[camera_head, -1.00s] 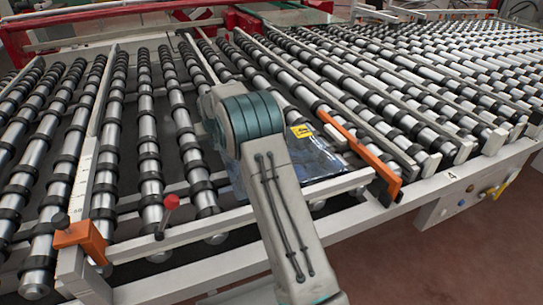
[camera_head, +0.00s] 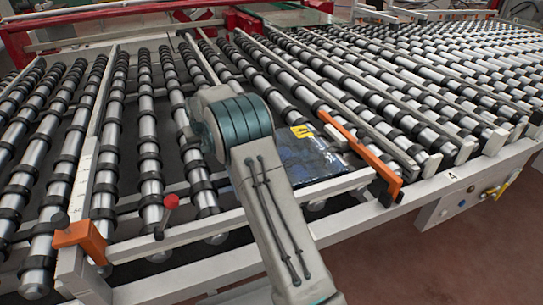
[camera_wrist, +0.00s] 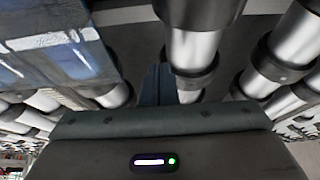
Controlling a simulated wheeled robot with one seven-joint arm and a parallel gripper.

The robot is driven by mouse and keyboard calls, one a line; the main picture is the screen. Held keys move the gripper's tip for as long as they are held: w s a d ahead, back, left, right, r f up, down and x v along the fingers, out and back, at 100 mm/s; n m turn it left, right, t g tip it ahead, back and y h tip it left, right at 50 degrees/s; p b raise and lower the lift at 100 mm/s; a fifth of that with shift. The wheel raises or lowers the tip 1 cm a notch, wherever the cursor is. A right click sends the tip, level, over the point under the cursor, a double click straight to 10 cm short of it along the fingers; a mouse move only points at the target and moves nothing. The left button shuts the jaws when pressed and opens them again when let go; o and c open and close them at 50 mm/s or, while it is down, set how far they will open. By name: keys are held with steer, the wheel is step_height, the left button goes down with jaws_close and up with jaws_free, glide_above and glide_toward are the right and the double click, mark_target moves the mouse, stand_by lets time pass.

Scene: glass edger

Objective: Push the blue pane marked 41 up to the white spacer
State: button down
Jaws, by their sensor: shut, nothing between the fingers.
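The blue pane (camera_head: 308,158) lies on the rollers in the head view, right of my arm, with a yellow label (camera_head: 302,131) on its far part. My arm hides its left part, and I cannot read a number on it. The pane also fills the upper left of the wrist view (camera_wrist: 55,45). There my gripper (camera_wrist: 168,82) has its fingers together, empty, to the right of the pane's edge. My arm hides the gripper in the head view. I cannot make out the white spacer for certain in either view.
An orange bar (camera_head: 357,150) stands just right of the pane. A pale front rail (camera_head: 345,186) runs along the near side. A red-knobbed lever (camera_head: 169,204) and an orange block (camera_head: 80,238) are to the left. Rollers around the pane look clear.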

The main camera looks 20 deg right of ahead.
step_height(320, 180, up, 8)
steer(key=p, duration=0.4)
stand_by(0.5)
steer(key=s+d+r, duration=0.2)
steer(key=s+r, duration=0.4)
steer(key=s, duration=0.5)
steer(key=s+d+r, duration=0.2)
steer(key=s+r, duration=0.4)
steer(key=s, duration=0.4)
steer(key=s+d+f+g, duration=0.1)
steer(key=s+f, duration=0.2)
steer(key=s, duration=2.4)
steer(key=shift+f+g, duration=0.2)
steer(key=shift+g, duration=0.1)
